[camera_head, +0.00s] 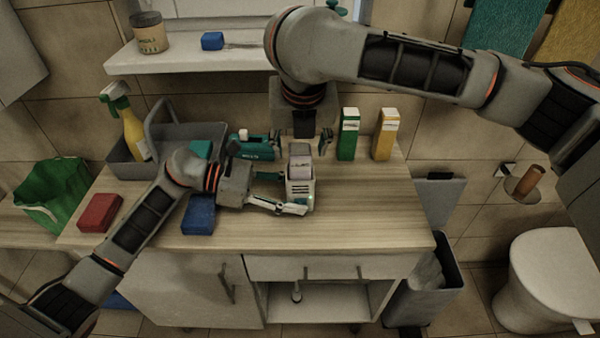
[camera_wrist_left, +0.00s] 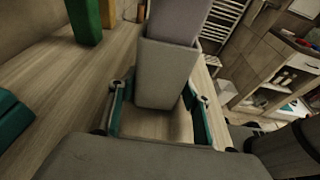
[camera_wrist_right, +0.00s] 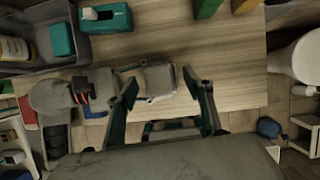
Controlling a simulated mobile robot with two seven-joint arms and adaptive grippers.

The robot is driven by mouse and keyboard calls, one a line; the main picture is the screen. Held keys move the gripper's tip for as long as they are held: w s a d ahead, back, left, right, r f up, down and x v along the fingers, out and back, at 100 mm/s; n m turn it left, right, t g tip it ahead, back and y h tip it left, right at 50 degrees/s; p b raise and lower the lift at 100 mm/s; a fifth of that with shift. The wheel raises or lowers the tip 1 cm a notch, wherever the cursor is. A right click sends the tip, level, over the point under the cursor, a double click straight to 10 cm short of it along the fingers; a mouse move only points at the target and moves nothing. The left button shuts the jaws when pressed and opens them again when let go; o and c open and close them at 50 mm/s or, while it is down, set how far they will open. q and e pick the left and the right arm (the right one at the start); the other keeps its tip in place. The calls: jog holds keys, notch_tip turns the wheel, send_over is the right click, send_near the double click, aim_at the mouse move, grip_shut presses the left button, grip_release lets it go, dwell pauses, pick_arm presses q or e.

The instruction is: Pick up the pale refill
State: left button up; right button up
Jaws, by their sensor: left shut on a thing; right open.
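The pale refill (camera_head: 300,166), a greyish-lilac block, stands upright in the top of a white dispenser (camera_head: 301,192) on the counter. In the left wrist view the refill (camera_wrist_left: 181,20) rises out of the dispenser (camera_wrist_left: 166,75). My left gripper (camera_head: 293,194) is shut on the dispenser, one finger on each side. My right gripper (camera_head: 300,148) points down above the refill, open, with its fingers apart on either side. In the right wrist view a pale block top (camera_wrist_right: 160,79) lies between the open fingers (camera_wrist_right: 165,92); I cannot tell whether either touches it.
A teal box (camera_head: 252,147) stands close left of my right gripper. Green (camera_head: 348,135) and yellow (camera_head: 384,135) cartons stand at the back right. A grey caddy (camera_head: 122,166) with a spray bottle, and red (camera_head: 99,212) and blue (camera_head: 199,215) blocks, lie left. The right counter is clear.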

jog(key=shift+x, duration=0.75)
jog(key=c, duration=1.1)
jog(key=shift+r, duration=0.15)
notch_tip(320, 180, up, 18)
jog(key=shift+f, duration=0.1)
pick_arm(q)
jog(key=o, duration=0.9)
jog(key=shift+a, duration=0.1)
